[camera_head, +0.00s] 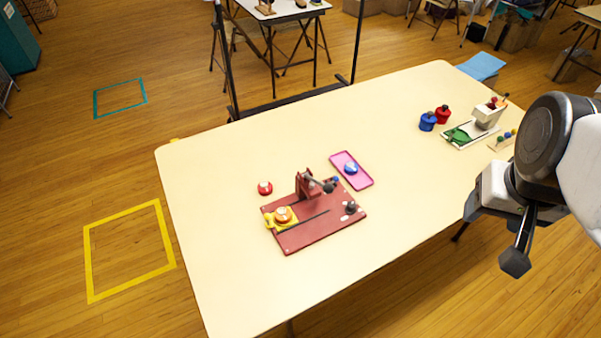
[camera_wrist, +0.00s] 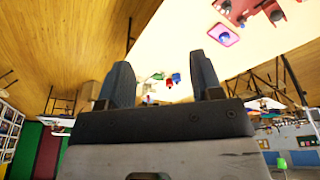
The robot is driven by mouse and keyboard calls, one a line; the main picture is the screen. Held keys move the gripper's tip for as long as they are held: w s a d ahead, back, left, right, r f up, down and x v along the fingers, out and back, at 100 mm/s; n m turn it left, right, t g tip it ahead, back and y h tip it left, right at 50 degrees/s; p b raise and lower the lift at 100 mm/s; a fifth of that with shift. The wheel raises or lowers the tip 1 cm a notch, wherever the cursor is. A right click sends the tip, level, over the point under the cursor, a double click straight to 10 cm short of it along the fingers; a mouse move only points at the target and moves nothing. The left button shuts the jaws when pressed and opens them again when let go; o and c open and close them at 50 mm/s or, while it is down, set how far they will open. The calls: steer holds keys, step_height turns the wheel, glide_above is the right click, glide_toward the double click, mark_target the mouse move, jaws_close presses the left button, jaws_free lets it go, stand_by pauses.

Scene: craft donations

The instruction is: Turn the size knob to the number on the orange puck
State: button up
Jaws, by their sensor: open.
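A red press with a dark lever (camera_head: 308,185) stands at the board's back. My gripper (camera_head: 516,260) is beyond the table's right front edge, far from the board. In the wrist view its two fingers (camera_wrist: 160,78) are apart with nothing held between them.
A red puck (camera_head: 265,188) lies left of the press. A blue puck (camera_head: 351,169) is on a pink tray (camera_head: 362,181) behind the board. Blue and red jars (camera_head: 428,122) and a green-and-white device (camera_head: 470,132) stand at the right. The table's front left is clear.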

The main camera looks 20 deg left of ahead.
stand_by(0.4)
steer(key=shift+c, duration=0.5)
steer(key=m+g+y, duration=0.4)
steer(key=m+g, duration=0.1)
steer(key=m, duration=0.7)
glide_above(352, 204)
steer(key=w+d, duration=0.2)
steer(key=d, duration=0.1)
step_height(352, 204, down, 28)
steer(key=shift+s+a+r, duration=0.1)
steer(key=shift+s, duration=0.1)
steer(key=shift+x, duration=3.9)
